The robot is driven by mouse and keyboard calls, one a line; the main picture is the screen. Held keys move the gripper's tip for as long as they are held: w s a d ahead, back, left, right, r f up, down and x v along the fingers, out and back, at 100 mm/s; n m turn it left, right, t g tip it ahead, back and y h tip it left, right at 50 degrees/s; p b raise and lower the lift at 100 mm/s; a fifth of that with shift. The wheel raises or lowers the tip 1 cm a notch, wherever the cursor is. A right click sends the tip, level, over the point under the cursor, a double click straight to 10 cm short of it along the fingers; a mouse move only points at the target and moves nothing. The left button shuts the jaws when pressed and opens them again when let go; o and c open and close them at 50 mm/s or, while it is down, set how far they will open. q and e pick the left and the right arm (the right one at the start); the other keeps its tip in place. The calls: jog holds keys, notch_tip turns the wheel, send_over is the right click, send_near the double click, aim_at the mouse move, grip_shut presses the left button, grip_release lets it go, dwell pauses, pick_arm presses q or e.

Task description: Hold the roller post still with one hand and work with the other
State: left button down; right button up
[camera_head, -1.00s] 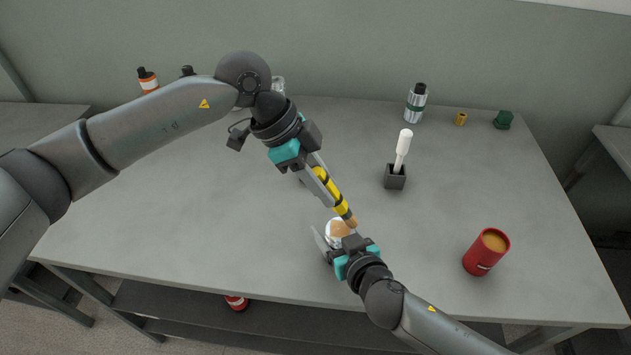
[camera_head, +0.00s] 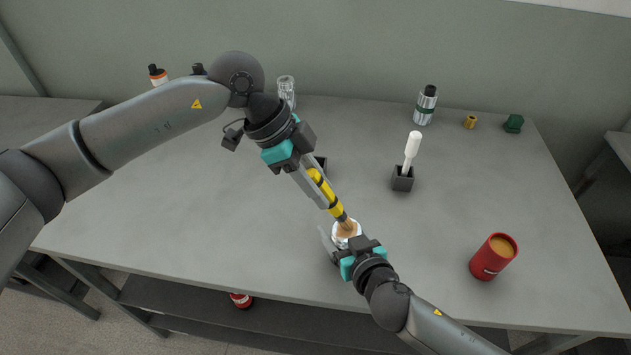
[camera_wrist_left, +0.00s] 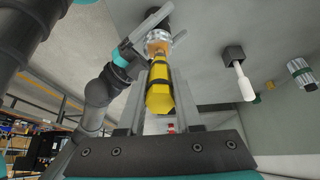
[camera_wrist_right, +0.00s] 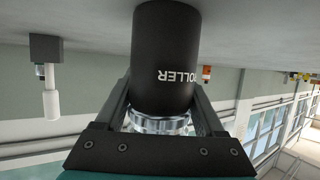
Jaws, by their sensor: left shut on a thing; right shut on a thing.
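The roller post (camera_head: 345,240) stands near the table's front edge, with a silver top and a coppery centre. The right wrist view shows its black body lettered "ROLLER" (camera_wrist_right: 165,50) between the fingers. My right gripper (camera_head: 338,243) is shut on it from the front. My left gripper (camera_head: 323,188) is shut on a yellow and black tool (camera_head: 326,192), slanted down towards the post. The tool's coppery tip is at the post's top; I cannot tell whether it touches. The left wrist view shows the tool (camera_wrist_left: 160,92) in line with the silver top (camera_wrist_left: 158,40).
A white-handled tool (camera_head: 411,148) leans in a dark block (camera_head: 403,179). A red can (camera_head: 493,257) stands at the right front. A silver canister (camera_head: 425,105), a small brass piece (camera_head: 470,121) and a green piece (camera_head: 513,123) are at the back. A clear jar (camera_head: 287,92) stands behind my left arm.

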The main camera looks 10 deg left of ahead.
pick_arm(q)
jog(key=shift+s+d+f, duration=0.1)
jog(key=shift+s+d, duration=0.1)
jog(key=shift+d, duration=0.1)
jog(key=shift+r, duration=3.6)
pick_arm(e)
jog(key=o, duration=1.5)
